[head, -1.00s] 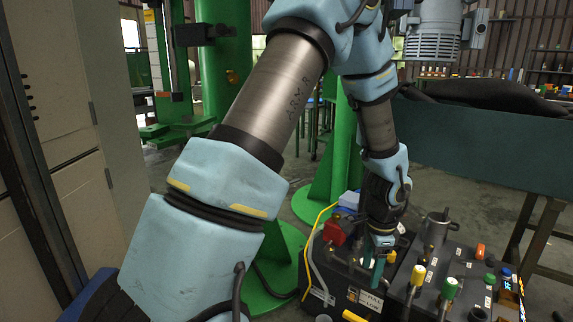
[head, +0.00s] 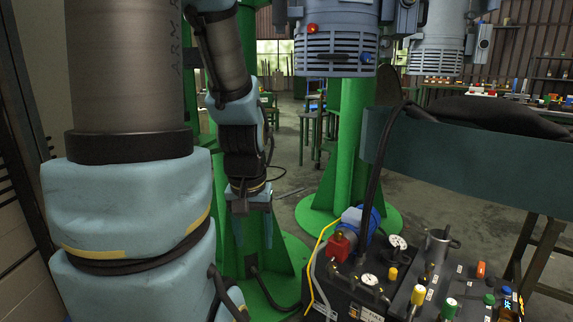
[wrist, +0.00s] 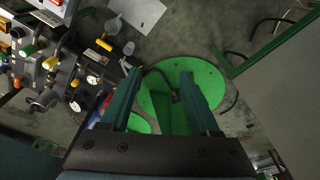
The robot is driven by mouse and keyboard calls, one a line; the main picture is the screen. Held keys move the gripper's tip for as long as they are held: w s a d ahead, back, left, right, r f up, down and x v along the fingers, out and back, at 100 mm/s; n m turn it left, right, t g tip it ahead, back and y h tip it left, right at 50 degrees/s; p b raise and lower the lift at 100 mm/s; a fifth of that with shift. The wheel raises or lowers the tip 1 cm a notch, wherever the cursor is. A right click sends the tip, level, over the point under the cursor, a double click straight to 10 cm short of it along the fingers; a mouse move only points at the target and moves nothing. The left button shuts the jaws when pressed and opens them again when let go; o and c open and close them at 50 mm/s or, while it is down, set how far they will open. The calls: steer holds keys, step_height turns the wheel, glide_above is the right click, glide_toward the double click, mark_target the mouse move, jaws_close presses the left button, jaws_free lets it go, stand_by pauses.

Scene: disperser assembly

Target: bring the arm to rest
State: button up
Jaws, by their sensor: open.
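My gripper (head: 247,238) hangs pointing down in the head view, left of the black machine and in front of a green stand. In the wrist view its two green fingers (wrist: 160,78) are spread apart with nothing between them. Below and beyond the fingers lies the green round base (wrist: 180,90) of a stand. My arm is folded, with its upper links filling the left of the head view. The gripper touches nothing that I can see.
A black machine (head: 345,293) with gauges, a red and blue part and coloured caps stands at the lower right. Grey motor housings (head: 336,38) hang above on green columns. A dark teal bench (head: 465,160) is at the right. A cabinet is at the left edge.

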step_height(320, 180, up, 15)
steer(key=p, duration=1.2)
steer(key=shift+f+p, duration=0.2)
steer(key=shift+p, duration=0.15)
